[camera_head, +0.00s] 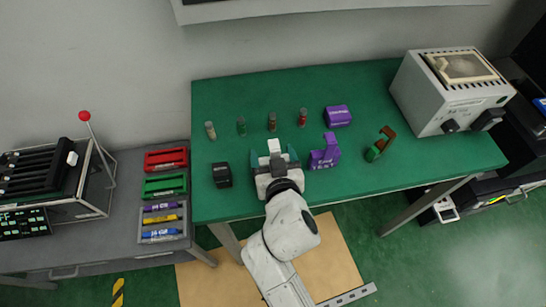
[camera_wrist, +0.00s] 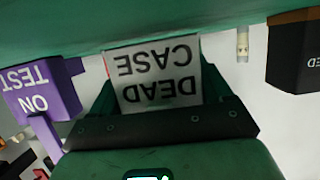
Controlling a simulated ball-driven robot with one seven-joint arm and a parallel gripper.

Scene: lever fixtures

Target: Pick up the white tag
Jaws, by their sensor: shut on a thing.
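The white tag (camera_head: 274,146), lettered "DEAD CASE", is between the fingers of my gripper (camera_head: 276,159) at the table's front middle. In the wrist view the tag (camera_wrist: 157,75) fills the space between the green fingers, its text upside down. My gripper is shut on it. I cannot tell whether the tag is clear of the tabletop.
The green table (camera_head: 400,90) holds a purple "ON TEST" tag (camera_head: 324,152) close right, a black block (camera_head: 222,175) close left, several small vials behind, a purple block (camera_head: 338,116), and a grey instrument (camera_head: 440,90) at right.

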